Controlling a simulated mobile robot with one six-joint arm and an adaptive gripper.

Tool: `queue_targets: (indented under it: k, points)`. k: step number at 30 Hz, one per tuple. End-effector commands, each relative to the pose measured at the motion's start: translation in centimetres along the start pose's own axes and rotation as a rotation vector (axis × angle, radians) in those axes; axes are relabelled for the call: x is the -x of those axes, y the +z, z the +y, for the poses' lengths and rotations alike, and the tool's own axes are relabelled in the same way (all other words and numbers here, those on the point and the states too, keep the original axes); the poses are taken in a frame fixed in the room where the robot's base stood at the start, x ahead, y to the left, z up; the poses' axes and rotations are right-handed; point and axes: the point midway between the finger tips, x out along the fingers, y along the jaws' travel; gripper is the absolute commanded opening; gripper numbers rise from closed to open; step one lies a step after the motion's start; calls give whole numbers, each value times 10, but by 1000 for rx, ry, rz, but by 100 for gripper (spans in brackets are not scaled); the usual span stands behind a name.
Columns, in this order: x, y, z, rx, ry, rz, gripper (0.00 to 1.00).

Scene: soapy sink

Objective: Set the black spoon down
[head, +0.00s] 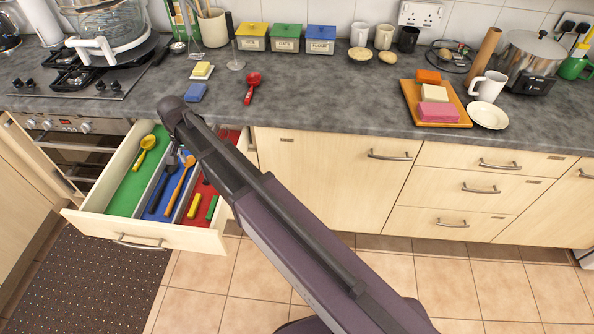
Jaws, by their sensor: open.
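A black spoon-like utensil (162,187) lies in the blue middle compartment of the open drawer (150,238). It is beside an orange utensil (180,186) in the same compartment. Its shape is too small to make out fully. My arm comes up from the lower right, and its dark joint is above the drawer's back edge. The arm also covers part of the red compartment at the right.
A yellow spoon (146,152) lies in the green compartment. Yellow (194,206) and green (212,207) pieces lie in the red one. A red spoon (252,88), blue sponge (196,92) and tins stand or lie on the counter (320,108). The counter's middle is clear.

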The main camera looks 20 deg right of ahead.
Motion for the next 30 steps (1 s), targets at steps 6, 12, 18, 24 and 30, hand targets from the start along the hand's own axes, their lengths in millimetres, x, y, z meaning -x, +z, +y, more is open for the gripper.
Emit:
queue_targets:
  k: [6, 12, 18, 24, 30]
  points:
    - [0, 0, 105, 70, 0, 0, 57]
    - [0, 10, 188, 141, -1, 0, 57]
    - [0, 30, 263, 209, -1, 0, 57]
    - [0, 48, 310, 264, -1, 0, 57]
    - [0, 54, 328, 287, -1, 0, 57]
